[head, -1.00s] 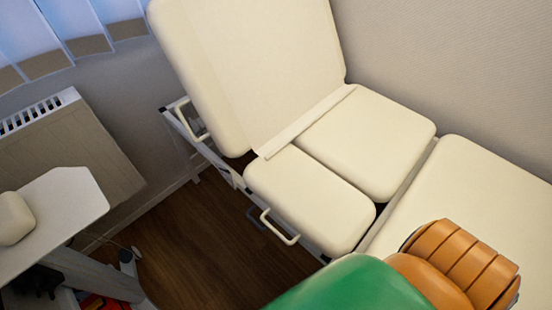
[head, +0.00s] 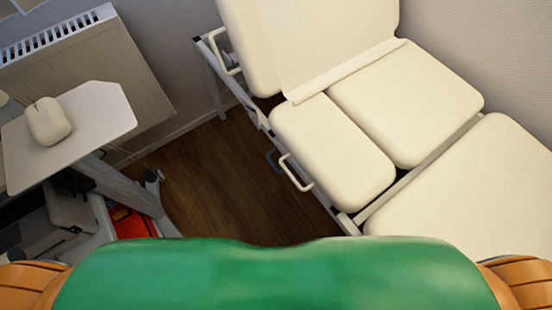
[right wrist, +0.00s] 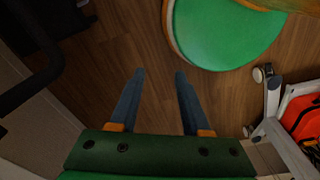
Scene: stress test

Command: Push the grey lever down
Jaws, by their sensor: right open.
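A small grey lever (head: 272,160) shows in the head view at the side of the cream treatment couch (head: 335,155), low and partly behind a white loop handle (head: 295,172). I cannot tell its exact tilt. My right gripper (right wrist: 159,77) shows only in the right wrist view. Its two fingers are apart with nothing between them, above the wooden floor. The lever is not clearly seen in that view, so its distance from the gripper cannot be told. My left gripper is in neither view.
A second white handle (head: 226,55) sits farther up the couch. A small white table (head: 90,125) holding a cream object (head: 49,121) stands at left, before a radiator (head: 85,65). A red item (right wrist: 302,115) is on a trolley. Wooden floor (head: 225,190) between is clear.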

